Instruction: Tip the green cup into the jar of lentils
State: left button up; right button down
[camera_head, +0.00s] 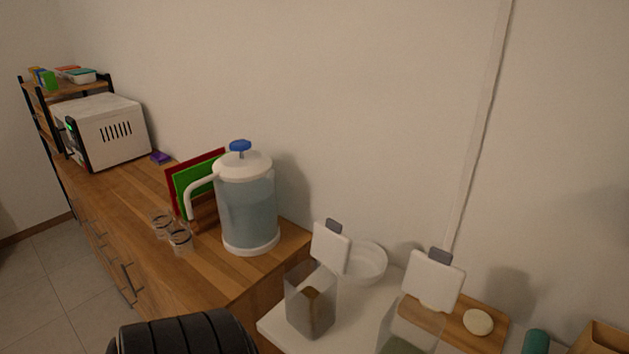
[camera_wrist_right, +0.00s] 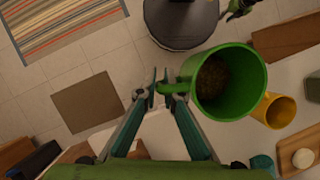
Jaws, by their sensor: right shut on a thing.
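The green cup (camera_wrist_right: 233,97) is in the right wrist view, with dark, grainy brown-green contents inside. My right gripper (camera_wrist_right: 158,88) is shut on its handle, and the cup is beside the fingertips. In the head view a clear jar (camera_head: 311,311) with brown contents stands on the white counter, its white lid (camera_head: 330,247) raised. A second clear jar (camera_head: 405,338) stands to its right, partly cut off, lid also up. I cannot tell for sure which holds lentils. A small dark-green shape at the wrist view's top edge may be my left gripper (camera_wrist_right: 238,9); its fingers are unclear.
A white bowl (camera_head: 366,264) is behind the jars. A wooden board (camera_head: 487,336) with a pale round item (camera_head: 478,321) lies to the right. A yellow cup (camera_wrist_right: 279,111) is near the green cup. A water dispenser (camera_head: 248,205) and glasses (camera_head: 179,240) stand on the wooden counter.

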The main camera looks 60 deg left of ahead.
aim_at(311, 290)
jog(key=k+j+u, duration=0.2)
jog(key=j, duration=0.2)
jog(key=k+j+u, duration=0.1)
jog(key=j+u, duration=0.15)
jog(key=j, duration=0.15)
jog(key=k+j+u, duration=0.2)
jog(key=j, duration=0.2)
jog(key=i, duration=0.1)
